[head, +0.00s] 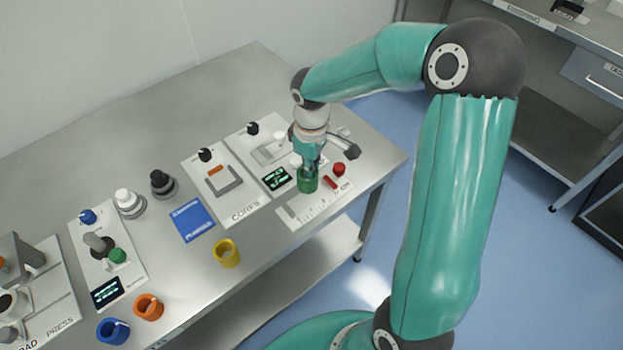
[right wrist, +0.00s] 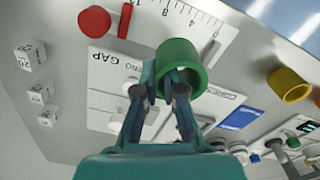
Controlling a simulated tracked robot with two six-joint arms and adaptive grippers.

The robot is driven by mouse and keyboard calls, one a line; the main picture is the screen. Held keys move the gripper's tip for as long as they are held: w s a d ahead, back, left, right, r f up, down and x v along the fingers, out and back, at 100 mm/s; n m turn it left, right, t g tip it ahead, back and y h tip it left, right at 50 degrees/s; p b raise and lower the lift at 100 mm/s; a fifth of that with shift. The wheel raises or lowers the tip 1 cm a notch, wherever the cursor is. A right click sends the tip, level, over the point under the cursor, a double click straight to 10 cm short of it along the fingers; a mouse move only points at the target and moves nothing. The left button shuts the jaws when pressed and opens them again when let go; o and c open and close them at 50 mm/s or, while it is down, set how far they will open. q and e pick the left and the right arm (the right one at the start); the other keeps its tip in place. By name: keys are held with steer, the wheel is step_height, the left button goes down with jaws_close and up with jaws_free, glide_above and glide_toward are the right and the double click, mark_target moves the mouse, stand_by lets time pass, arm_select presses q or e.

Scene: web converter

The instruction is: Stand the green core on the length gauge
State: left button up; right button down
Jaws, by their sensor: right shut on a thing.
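The green core (head: 308,181) is a short hollow cylinder. My right gripper (head: 312,162) is shut on its near wall, and the core also shows in the right wrist view (right wrist: 192,52), with the fingertips (right wrist: 165,82) at its rim. The length gauge (head: 298,213) is a pale plate with tick marks at the table's front right edge; its numbered scale shows in the right wrist view (right wrist: 185,17). The core is over or beside the gauge's back edge, roughly upright in the head view. I cannot tell whether it touches the surface. My left gripper is not in view.
A red bar (head: 330,182) and a red knob (head: 339,169) lie just right of the core. A small dark display (head: 277,179) is to its left. A yellow core (head: 227,253), an orange core (head: 149,307) and a blue core (head: 113,331) stand along the front edge.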

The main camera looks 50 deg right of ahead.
mark_target(311, 182)
steer(key=shift+f, duration=2.6)
steer(key=shift+f, duration=0.15)
steer(key=c, duration=1.3)
jaws_free()
step_height(311, 182, up, 12)
steer(key=shift+r, duration=0.2)
steer(key=shift+s+f, duration=0.1)
